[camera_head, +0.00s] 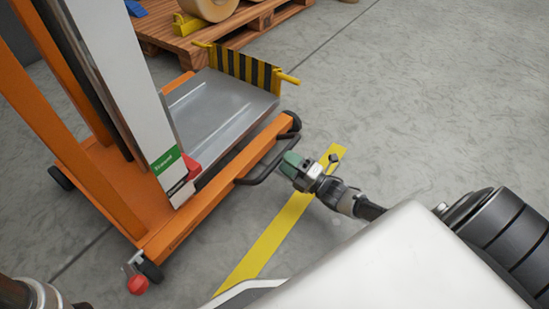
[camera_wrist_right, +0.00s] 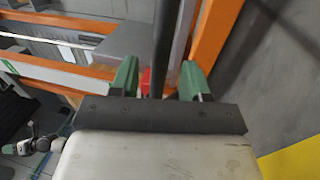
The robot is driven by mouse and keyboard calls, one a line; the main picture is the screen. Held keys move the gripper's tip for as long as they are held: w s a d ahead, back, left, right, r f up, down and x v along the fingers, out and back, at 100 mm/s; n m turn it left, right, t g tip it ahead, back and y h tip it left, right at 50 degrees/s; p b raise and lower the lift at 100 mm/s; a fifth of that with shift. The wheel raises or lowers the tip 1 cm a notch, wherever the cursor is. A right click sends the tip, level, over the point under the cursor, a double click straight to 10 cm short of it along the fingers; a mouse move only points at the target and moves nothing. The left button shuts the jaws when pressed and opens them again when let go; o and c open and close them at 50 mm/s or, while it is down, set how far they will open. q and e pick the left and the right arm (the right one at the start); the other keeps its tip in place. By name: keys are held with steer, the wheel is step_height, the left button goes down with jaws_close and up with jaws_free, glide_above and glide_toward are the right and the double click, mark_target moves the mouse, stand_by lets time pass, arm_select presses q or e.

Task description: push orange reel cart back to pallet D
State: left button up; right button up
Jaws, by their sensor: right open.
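The orange reel cart (camera_head: 190,222) stands at the left of the head view. It has a grey metal platform (camera_head: 222,108), an upright white mast and a black side handle (camera_head: 262,172). My right gripper (camera_head: 291,162) has green fingertips at the handle's right end. In the right wrist view my right gripper (camera_wrist_right: 158,80) is open, and a black bar (camera_wrist_right: 166,45), seemingly the handle, runs between its fingers. What seems to be my left gripper (camera_wrist_right: 42,145) shows small at the lower left of that view; its jaws cannot be made out.
A wooden pallet (camera_head: 170,42) bearing a reel (camera_head: 208,8) and a yellow chock stands behind the cart. A black-and-yellow striped plate (camera_head: 245,70) stands at the platform's far end. A yellow floor line (camera_head: 262,248) runs right of the cart. Grey floor at the right is clear.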

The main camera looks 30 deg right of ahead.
steer(key=b+x, duration=0.1)
steer(key=x, duration=0.3)
steer(key=shift+f+b, duration=0.15)
steer(key=shift+b, duration=0.25)
steer(key=shift+w+a+r, duration=0.15)
steer(key=shift+w+r, duration=0.05)
steer(key=shift+w, duration=0.3)
jaws_close()
